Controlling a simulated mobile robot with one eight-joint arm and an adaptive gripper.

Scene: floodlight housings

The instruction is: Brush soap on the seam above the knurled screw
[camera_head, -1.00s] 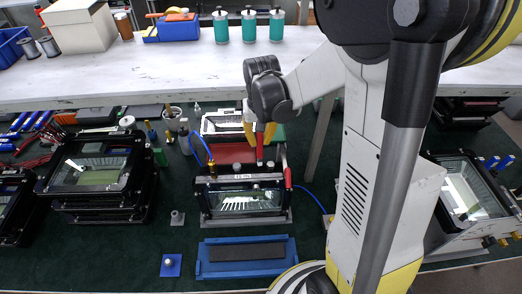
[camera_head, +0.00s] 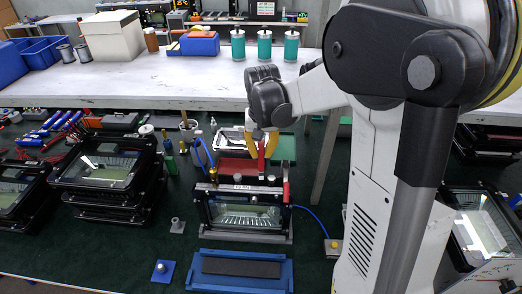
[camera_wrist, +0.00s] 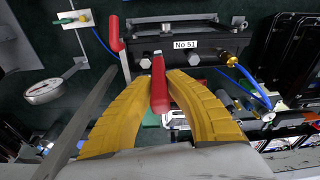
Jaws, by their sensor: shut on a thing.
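My gripper (camera_head: 263,147) has yellow fingers, also in the wrist view (camera_wrist: 160,90). It is shut on a red-handled brush (camera_wrist: 159,85), whose red handle shows in the head view (camera_head: 261,160). The brush is upright, just behind the top edge of a black floodlight housing (camera_head: 245,215) with a glass front. Its bristles are not clear, and I cannot tell if it touches. A bar labelled "No 51" (camera_wrist: 186,44) runs along the housing top. Small knobs (camera_head: 238,178) stand on it; which is the knurled screw is unclear. The seam is too small to make out.
A red lever handle (camera_head: 286,192) stands at the housing's right end. A brass fitting with a blue hose (camera_wrist: 250,83) is near the bar. A blue tray (camera_head: 240,287) lies in front. Stacked housings (camera_head: 108,185) stand left. A white bench (camera_head: 150,90) crosses behind.

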